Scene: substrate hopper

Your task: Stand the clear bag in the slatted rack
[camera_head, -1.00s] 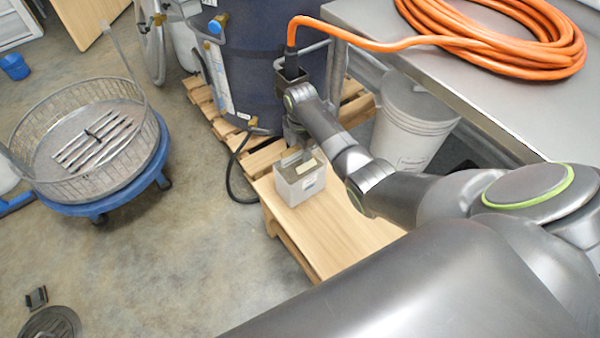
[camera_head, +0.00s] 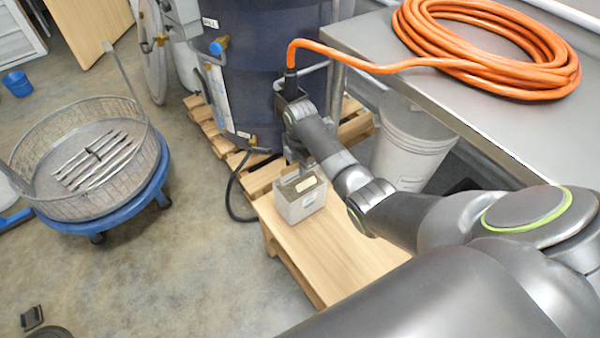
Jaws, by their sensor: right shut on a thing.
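My right gripper (camera_head: 299,168) points down at the mouth of a small pale grey box (camera_head: 301,203) on the wooden bench. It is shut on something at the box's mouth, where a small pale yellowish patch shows. This may be the clear bag, but its outline is too small and too hidden to make out. What appears to be the slatted rack (camera_head: 96,160), several metal bars with a dark piece across the middle, lies in a round wire basket (camera_head: 60,204) at the left. My right gripper is well to the right of it. My left gripper is out of view.
The basket stands on a blue wheeled dolly (camera_head: 119,219). Behind the gripper are a dark blue tank (camera_head: 262,60) and a pallet. A white bucket (camera_head: 408,150) and a metal table (camera_head: 500,100) with an orange hose (camera_head: 480,50) are at right. Floor between basket and bench (camera_head: 340,240) is clear.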

